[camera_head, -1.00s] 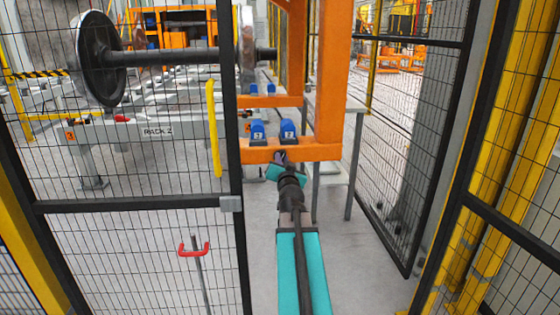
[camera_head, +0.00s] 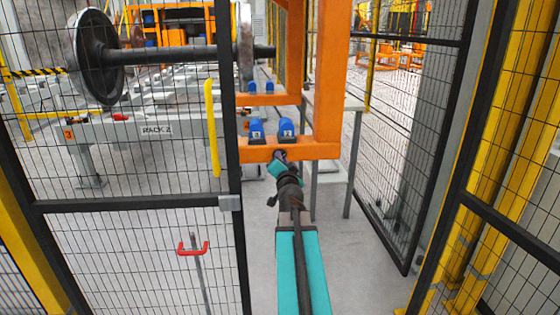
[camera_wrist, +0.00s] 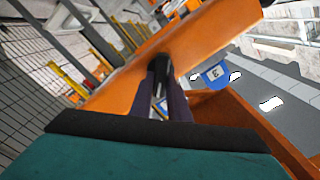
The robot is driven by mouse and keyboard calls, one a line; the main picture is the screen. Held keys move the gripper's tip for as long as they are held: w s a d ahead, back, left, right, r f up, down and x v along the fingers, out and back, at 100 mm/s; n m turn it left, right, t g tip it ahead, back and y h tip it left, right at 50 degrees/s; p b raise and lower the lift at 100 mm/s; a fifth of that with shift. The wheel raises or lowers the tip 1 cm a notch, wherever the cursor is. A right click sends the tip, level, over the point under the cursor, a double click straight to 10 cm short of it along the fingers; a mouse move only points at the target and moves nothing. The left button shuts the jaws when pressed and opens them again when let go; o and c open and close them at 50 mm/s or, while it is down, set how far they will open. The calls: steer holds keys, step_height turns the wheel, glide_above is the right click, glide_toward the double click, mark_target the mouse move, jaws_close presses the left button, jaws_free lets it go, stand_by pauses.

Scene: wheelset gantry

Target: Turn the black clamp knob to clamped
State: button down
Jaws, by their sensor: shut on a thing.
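The black clamp knob (camera_wrist: 161,66) sits on the face of the orange beam (camera_wrist: 122,88) in the wrist view. The two dark fingers of my gripper (camera_wrist: 163,84) lie on either side of it and are shut on it. The fingers partly hide the knob, and its pointer or marking cannot be read. In the head view my gripper (camera_head: 280,156) is at the front face of the orange beam (camera_head: 310,150), below the blue blocks. The knob is too small and too covered there to make out.
Blue numbered blocks (camera_head: 257,130) stand on the beam just above my gripper; one shows in the wrist view (camera_wrist: 214,75). A mesh fence panel (camera_head: 232,250) stands close left of my arm, an open mesh door (camera_head: 410,150) to the right. A wheelset (camera_head: 97,60) lies beyond the fence.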

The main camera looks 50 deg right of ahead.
steer(key=c, duration=1.7)
jaws_free()
steer(key=shift+w, duration=0.2)
steer(key=shift+s, duration=0.15)
steer(key=b+v, duration=0.2)
steer(key=v, duration=0.1)
steer(key=shift+a+f, duration=0.15)
steer(key=b, duration=0.3)
steer(key=shift+s+a, duration=0.25)
steer(key=shift+a, duration=0.1)
steer(key=s+b, duration=0.1)
steer(key=b, duration=0.2)
steer(key=shift+a, duration=0.3)
